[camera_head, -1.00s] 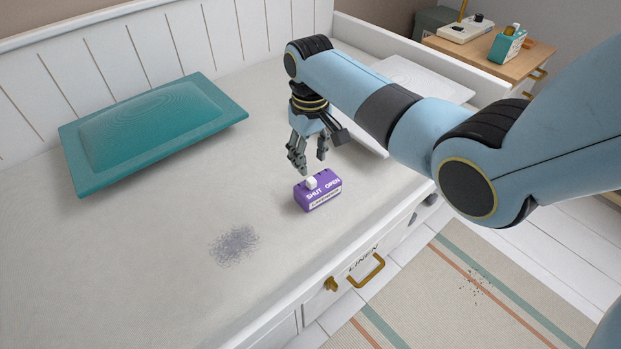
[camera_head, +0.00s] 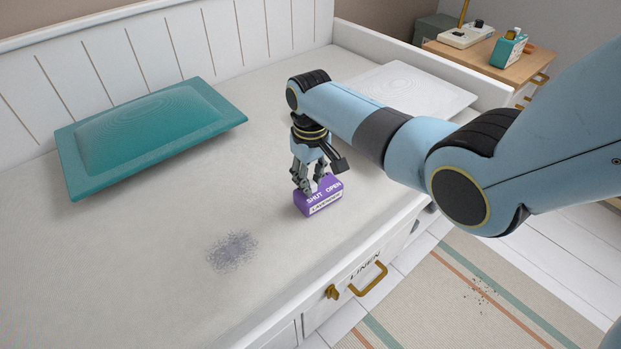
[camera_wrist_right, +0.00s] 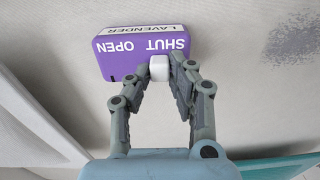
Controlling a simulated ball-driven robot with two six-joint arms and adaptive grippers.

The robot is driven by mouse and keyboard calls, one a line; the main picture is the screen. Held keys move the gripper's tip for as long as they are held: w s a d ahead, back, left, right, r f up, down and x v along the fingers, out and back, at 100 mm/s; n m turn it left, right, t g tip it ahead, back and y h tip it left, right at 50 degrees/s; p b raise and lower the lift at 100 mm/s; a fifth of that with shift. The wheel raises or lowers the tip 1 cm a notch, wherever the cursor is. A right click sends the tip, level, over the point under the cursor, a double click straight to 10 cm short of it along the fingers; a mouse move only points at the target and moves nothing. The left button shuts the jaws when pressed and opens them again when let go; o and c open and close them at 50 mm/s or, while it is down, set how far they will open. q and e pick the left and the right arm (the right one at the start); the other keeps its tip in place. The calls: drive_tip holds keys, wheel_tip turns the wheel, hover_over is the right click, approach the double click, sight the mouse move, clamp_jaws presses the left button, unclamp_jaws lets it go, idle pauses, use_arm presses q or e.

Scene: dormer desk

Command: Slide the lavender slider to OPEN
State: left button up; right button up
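The lavender slider is a small purple box (camera_head: 319,203) on the white bed surface, marked SHUT and OPEN on top and LAVENDER on its label. Its white knob (camera_wrist_right: 159,69) shows in the right wrist view, nearer the SHUT end; in the head view my fingers hide it. My right gripper (camera_head: 311,183) is down at the box from behind. In the right wrist view its fingers (camera_wrist_right: 156,80) stand apart on either side of the knob. The finger on the SHUT side is close against it; I cannot tell if it touches. My left gripper is out of view.
A teal cushion (camera_head: 150,130) lies at the back left. A grey scribbled patch (camera_head: 231,250) is left of the box. A pale flat panel (camera_head: 415,86) lies behind my arm. The LINEN drawer handle (camera_head: 368,278) is below the front edge.

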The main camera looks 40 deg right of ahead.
sight(326, 181)
clamp_jaws()
drive_tip(key=d, duration=0.4)
drive_tip(key=shift+d, duration=0.25)
drive_tip(key=o, duration=0.8)
unclamp_jaws()
drive_tip(key=shift+r, duration=0.1)
wheel_tip(326, 181, up, 12)
